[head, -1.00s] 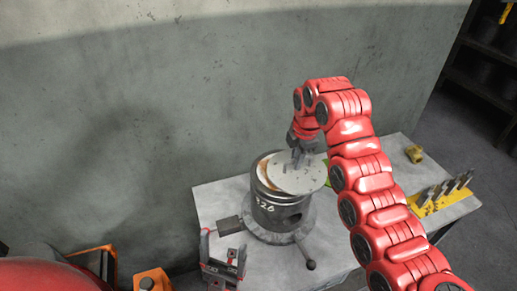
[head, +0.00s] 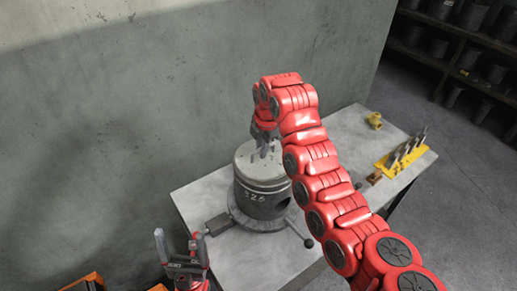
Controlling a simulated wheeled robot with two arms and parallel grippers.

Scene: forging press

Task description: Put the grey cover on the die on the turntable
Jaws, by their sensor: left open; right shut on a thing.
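The grey cover (head: 250,164) is a light round plate. It lies over the top of the dark cylindrical die (head: 262,203), roughly lined up with its rim; I cannot tell whether it is fully seated. The die has white markings on its side and stands on the round turntable (head: 268,226). My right gripper (head: 264,152) points down from above and is shut on the cover; its fingers partly hide the cover's far side. My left gripper (head: 178,247) is open and empty, low at the left, in front of the table's left edge.
The turntable's lever with a dark knob (head: 308,243) sticks out to the front right, and a dark block (head: 218,224) sits at its left. A yellow rack (head: 405,153) with upright pieces and a small yellow item (head: 374,120) are at the table's right. A wall stands behind.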

